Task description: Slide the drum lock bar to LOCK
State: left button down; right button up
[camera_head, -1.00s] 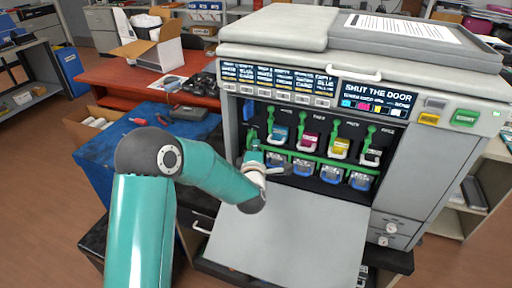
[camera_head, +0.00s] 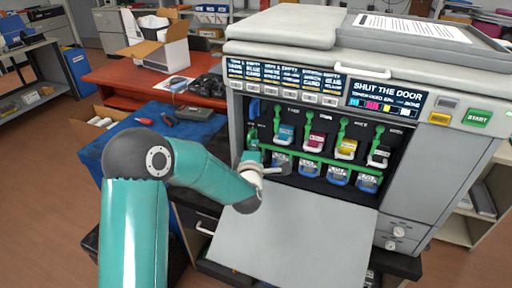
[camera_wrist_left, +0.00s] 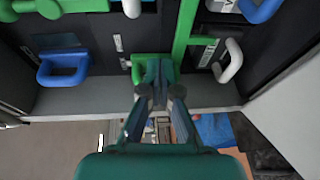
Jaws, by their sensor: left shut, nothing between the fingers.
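The fingers hide part of that piece. The bar's LOCK marking cannot be read. My right gripper is not in view.
The printer's open door (camera_head: 290,236) lies below the bay. Green levers (camera_head: 342,132) stand by the coloured cartridges. In the wrist view a blue handle (camera_wrist_left: 62,70) and a white handle (camera_wrist_left: 230,62) flank the fingers. A display (camera_head: 386,98) reads SHUT THE DOOR.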

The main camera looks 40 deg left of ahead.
pick_arm(q)
jog(key=b+v, duration=0.3)
jog(key=v, duration=0.3)
jog(key=shift+s+f, duration=0.25)
jog(key=shift+s, duration=0.1)
jog(key=shift+a, duration=0.2)
